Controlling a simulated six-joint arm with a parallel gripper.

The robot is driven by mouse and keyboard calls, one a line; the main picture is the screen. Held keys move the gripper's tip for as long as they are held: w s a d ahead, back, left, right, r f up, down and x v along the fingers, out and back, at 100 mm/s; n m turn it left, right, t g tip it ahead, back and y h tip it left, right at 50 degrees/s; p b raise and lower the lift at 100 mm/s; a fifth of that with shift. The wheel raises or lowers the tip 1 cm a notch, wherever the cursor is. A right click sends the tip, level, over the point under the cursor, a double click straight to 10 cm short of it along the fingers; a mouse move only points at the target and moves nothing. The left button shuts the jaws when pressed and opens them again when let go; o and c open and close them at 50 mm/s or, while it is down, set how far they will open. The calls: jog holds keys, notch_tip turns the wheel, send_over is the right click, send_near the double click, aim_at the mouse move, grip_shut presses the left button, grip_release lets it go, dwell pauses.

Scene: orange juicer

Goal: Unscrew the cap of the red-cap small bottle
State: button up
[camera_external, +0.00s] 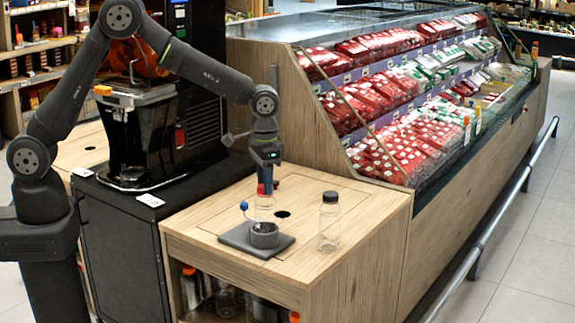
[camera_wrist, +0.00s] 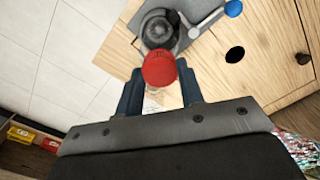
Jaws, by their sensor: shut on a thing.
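The small clear bottle (camera_external: 264,210) stands upright at the grey round holder (camera_external: 264,237) on a dark base plate. Its red cap (camera_external: 261,189) is on top, right under my gripper (camera_external: 265,181). In the wrist view the red cap (camera_wrist: 159,69) shows from above, and my gripper (camera_wrist: 160,88) has its two dark fingers on either side of it, shut on it. The holder also shows there (camera_wrist: 158,27), partly behind the cap. Whether the cap's thread is loose cannot be told. The bottle body is mostly hidden under the cap in the wrist view.
A lever with a blue ball (camera_external: 243,206) stands beside the holder. A larger clear bottle with a black cap (camera_external: 329,222) stands to the right on the wooden counter (camera_external: 205,224). A dark hole (camera_external: 283,213) is behind the holder. The black juicer (camera_external: 143,130) stands at the left.

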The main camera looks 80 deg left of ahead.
jog(key=shift+n, duration=0.3)
jog(key=n, duration=0.5)
dwell(0.4)
jog(key=n, duration=0.5)
jog(key=o, duration=1.5)
jog(key=shift+r, duration=0.1)
